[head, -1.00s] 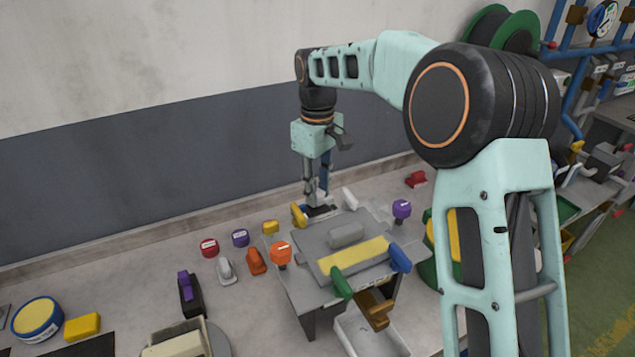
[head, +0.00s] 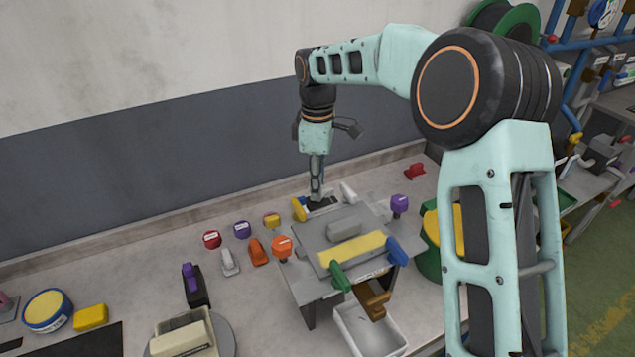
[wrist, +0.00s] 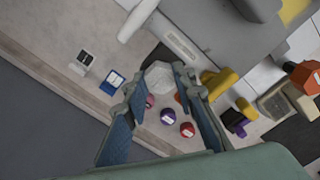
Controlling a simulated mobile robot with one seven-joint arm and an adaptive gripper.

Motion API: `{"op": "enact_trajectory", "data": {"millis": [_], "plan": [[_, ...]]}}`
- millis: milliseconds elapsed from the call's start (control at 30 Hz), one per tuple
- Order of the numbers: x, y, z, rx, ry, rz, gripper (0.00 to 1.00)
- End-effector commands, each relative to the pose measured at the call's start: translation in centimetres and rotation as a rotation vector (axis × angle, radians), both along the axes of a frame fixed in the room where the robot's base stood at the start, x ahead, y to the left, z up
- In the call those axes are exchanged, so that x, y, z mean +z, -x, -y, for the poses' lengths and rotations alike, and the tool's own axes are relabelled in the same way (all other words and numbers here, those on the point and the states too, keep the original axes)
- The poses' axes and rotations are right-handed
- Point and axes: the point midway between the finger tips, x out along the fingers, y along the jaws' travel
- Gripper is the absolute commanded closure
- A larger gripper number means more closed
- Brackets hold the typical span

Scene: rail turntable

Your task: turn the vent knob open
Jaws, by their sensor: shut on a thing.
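A pale grey many-sided knob (wrist: 158,76) shows between the fingertips of my gripper (wrist: 157,84) in the wrist view. My gripper is shut on this knob. A label plate (wrist: 181,46) lies beside it; its words are too small to read, so I cannot confirm it names the vent. In the head view my gripper (head: 317,198) points straight down at the back edge of the grey raised unit (head: 313,243), by a dark plate (head: 322,204). The knob is hidden there behind the fingers.
A yellow handle (head: 298,209) stands close left of my gripper and a white handle (head: 348,193) close right. Purple (head: 399,203), orange (head: 282,246), green (head: 339,276) and blue (head: 396,250) handles surround the unit. The wall (head: 150,150) rises behind.

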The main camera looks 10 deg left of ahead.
Motion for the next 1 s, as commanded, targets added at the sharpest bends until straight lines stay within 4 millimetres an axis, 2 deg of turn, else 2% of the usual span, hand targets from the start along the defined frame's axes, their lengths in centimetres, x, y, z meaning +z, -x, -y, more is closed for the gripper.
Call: {"op": "enact_trajectory", "data": {"millis": [300, 333, 500, 800, 933, 1000], "plan": [[0.1, -0.1, -0.1, 0.002, -0.003, 0.004, 1.0], [0.1, -0.1, -0.1, 0.002, -0.003, 0.004, 0.75], [0.1, 0.0, -0.1, 0.001, -0.002, 0.002, 0.58], [0.3, 0.0, -0.1, 0.0, -0.001, 0.001, 0.58], [1.7, -0.1, -0.1, 0.0, -0.002, 0.003, 0.58], [3.0, -0.1, -0.1, 0.001, -0.004, 0.005, 0.58]]}}
